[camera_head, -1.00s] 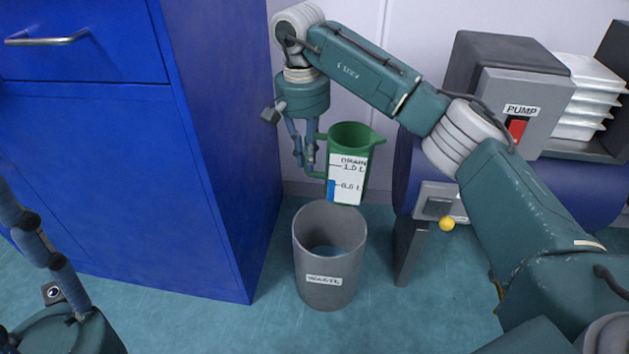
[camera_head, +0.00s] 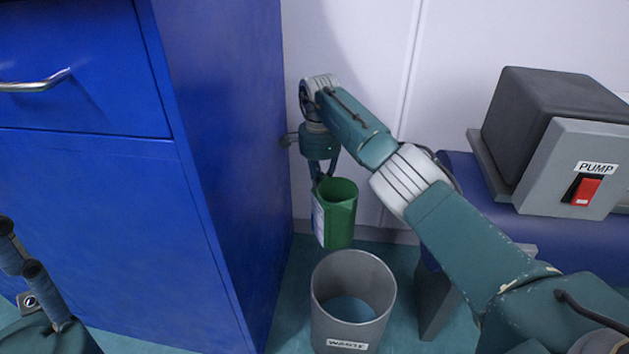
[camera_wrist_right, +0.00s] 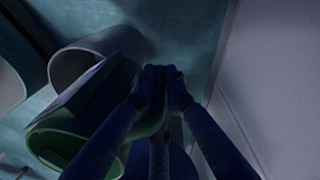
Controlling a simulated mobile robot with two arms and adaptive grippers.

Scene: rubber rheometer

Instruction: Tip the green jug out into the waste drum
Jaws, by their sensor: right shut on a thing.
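The green jug (camera_head: 341,215) is held upright above the floor, a little above and behind the rim of the waste drum; its white label faces left. My right gripper (camera_head: 321,178) is shut on the jug, apparently at its handle, which is mostly hidden. In the right wrist view the fingers (camera_wrist_right: 158,78) meet beside the green jug (camera_wrist_right: 52,146). The grey waste drum (camera_head: 327,318), labelled WASTE, stands on the floor with bluish content low inside; it also shows in the wrist view (camera_wrist_right: 62,68). My left gripper (camera_head: 22,255) is partly in view at the lower left, with its fingertips apart and empty.
A tall blue cabinet (camera_head: 215,160) stands close to the left of the jug and drum. A pump unit (camera_head: 590,155) with a red switch is on the right, above a dark blue tank (camera_head: 465,180). A pale wall (camera_head: 365,40) closes the back.

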